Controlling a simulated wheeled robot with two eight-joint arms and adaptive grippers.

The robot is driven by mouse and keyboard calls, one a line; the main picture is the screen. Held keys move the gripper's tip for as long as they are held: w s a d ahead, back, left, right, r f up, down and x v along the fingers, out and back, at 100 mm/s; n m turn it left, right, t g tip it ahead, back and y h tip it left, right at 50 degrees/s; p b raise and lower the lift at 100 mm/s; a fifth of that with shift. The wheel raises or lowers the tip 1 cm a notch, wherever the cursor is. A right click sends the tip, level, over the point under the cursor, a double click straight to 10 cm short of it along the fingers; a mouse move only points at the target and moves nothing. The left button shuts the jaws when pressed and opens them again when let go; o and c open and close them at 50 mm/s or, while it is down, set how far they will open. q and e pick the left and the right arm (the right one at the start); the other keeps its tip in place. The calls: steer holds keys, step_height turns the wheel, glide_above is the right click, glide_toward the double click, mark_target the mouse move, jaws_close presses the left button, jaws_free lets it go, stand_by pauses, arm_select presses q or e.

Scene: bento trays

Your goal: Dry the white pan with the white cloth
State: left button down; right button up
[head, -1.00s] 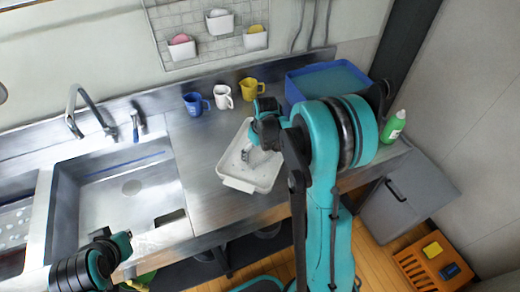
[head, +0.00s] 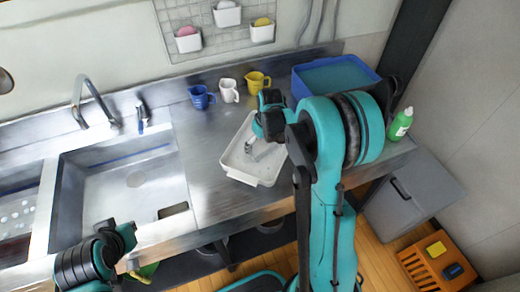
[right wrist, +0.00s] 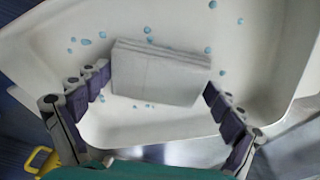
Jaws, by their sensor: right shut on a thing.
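The white pan (head: 268,178) is a rectangular tray on the steel counter, right of the sink. In the right wrist view, the pan (right wrist: 270,40) has several blue drops on its inner surface. The folded white cloth (right wrist: 155,75) is between the purple-padded fingers of my right gripper (right wrist: 160,84), which is shut on it inside the pan. In the head view my right gripper (head: 252,146) reaches down into the pan, and the cloth is mostly hidden there. My left gripper (head: 128,240) is at the lower left by the sink's front edge; its fingers are not clear.
Blue (head: 201,97), white (head: 229,90) and yellow (head: 257,81) cups stand behind the pan. The sink (head: 90,190) is left. Counter between sink and pan is clear.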

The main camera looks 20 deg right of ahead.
mark_target(259, 152)
steer(key=shift+w+d+r, duration=0.1)
steer(key=shift+w+d, duration=1)
steer(key=shift+d, duration=0.15)
steer(key=shift+f, duration=0.2)
steer(key=shift+s+a+b, duration=0.45)
steer(key=shift+s+a, duration=0.65)
steer(key=shift+a, duration=0.1)
steer(key=shift+s+a, duration=1.15)
steer(key=shift+a, duration=0.15)
steer(key=shift+d+r+p, duration=0.1)
steer(key=shift+r+p, duration=2.1)
steer(key=shift+r, duration=0.85)
steer(key=shift+w, duration=0.1)
